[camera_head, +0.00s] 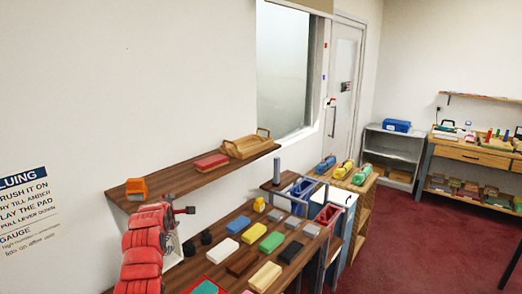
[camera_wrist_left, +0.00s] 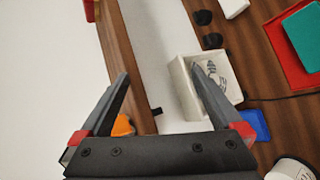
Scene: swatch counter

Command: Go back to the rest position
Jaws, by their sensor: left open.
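My left arm, with red padded links, comes in at the lower left of the head view. Its dark gripper (camera_head: 184,211) is small there, over the back left of the wooden counter and below the wall shelf. In the left wrist view the gripper (camera_wrist_left: 161,70) has its two fingers wide apart with nothing between them. A white box (camera_wrist_left: 181,92) with a dark pattern inside lies behind the right finger in that view; I cannot tell whether they touch. My right gripper is not in view.
The wall shelf (camera_head: 190,180) holds an orange thing (camera_head: 136,188), a red block (camera_head: 211,162) and a wooden tray (camera_head: 248,146). Several coloured blocks, including a yellow one (camera_head: 265,277), lie on the counter. A red tray (camera_wrist_left: 287,57) holds a green pad. Red floor is open at right.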

